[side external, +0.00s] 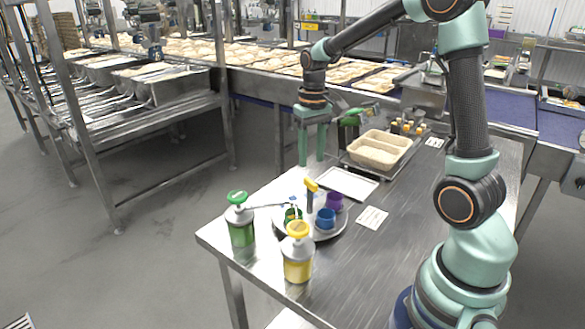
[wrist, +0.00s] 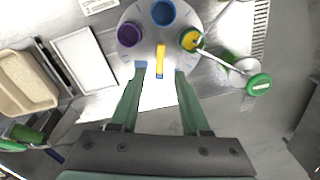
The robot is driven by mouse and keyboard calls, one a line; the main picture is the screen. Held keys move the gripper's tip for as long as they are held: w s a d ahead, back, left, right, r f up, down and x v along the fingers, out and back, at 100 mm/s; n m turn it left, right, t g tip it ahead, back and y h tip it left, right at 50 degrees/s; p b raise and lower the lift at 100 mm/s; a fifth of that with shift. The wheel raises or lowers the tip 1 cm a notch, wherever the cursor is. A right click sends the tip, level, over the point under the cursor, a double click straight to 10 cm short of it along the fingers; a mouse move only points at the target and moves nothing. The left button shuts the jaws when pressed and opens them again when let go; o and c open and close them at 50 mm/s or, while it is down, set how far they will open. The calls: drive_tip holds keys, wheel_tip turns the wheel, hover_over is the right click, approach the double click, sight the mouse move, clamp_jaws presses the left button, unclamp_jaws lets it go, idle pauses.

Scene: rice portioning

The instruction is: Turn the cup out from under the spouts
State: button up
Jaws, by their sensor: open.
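A pale round turntable (side external: 325,236) stands on the steel table and carries a green cup (side external: 291,222), a blue cup (side external: 325,219) and a purple cup (side external: 334,202). An upright yellow-topped handle (side external: 311,185) rises from it. The green cup sits at the spouts of the green-topped bottle (side external: 241,225) and yellow-topped bottle (side external: 298,258). My gripper (side external: 312,162) is open, pointing down, its fingertips above and apart from the handle. In the wrist view, the handle (wrist: 160,60) appears between the open fingertips (wrist: 160,72), and yellow shows at the green cup (wrist: 188,40); I cannot tell whether it is contents.
A white tray (side external: 348,184) and a beige two-part container (side external: 380,152) on a metal tray lie behind the turntable. A white label card (side external: 372,218) lies to its right. Bottles and spouts crowd its front left. Bare steel lies to the right.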

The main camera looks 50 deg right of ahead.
sight(311, 181)
wheel_tip(311, 181, down, 6)
drive_tip(key=shift+f, duration=0.2)
clamp_jaws()
drive_tip(key=shift+r, duration=0.1)
idle(1.4)
